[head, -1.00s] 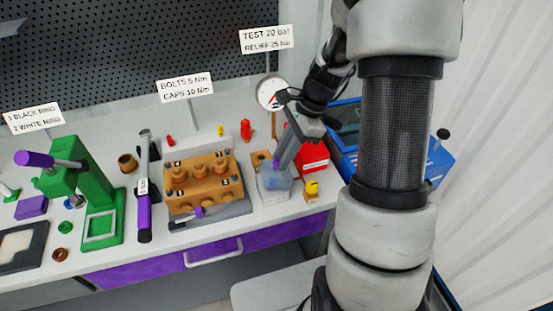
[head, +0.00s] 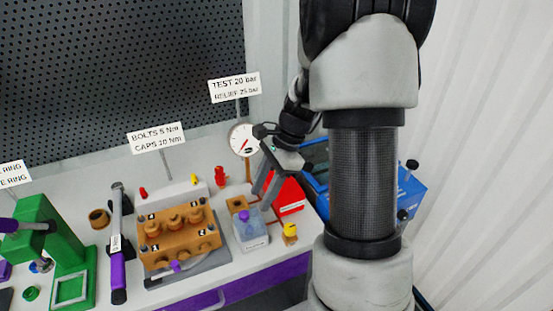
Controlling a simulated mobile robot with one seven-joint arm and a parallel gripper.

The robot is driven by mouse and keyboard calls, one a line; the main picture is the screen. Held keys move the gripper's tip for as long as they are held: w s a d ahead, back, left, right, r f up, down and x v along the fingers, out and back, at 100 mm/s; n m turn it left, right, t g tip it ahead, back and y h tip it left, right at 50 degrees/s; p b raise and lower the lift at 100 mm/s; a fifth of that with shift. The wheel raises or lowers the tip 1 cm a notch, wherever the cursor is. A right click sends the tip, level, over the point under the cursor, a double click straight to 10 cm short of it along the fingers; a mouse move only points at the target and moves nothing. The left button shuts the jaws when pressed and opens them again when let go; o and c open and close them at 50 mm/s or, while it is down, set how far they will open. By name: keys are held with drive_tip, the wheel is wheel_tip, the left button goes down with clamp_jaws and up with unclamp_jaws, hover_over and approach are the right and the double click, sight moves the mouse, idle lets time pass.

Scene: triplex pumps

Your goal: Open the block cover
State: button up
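A pale, see-through block cover (head: 251,232) with a purple knob (head: 243,216) on top stands on the bench, right of the orange-brown pump block. A small brown block (head: 237,203) with a dark hole shows just behind the knob. I cannot tell whether the cover is hinged up or down. My gripper (head: 264,196) is above and right of the knob, pointing down. Its two fingers are apart, with nothing visible between them, and it looks clear of the knob.
A pressure gauge (head: 243,140) stands behind the cover. A red box (head: 288,198) and a yellow-topped fitting (head: 290,232) sit close to its right. The pump block (head: 180,235) is left. A blue case (head: 398,190) stands behind my arm.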

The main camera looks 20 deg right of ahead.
drive_tip(key=v, duration=1.4)
drive_tip(key=shift+r+p, duration=0.3)
drive_tip(key=shift+p, duration=0.1)
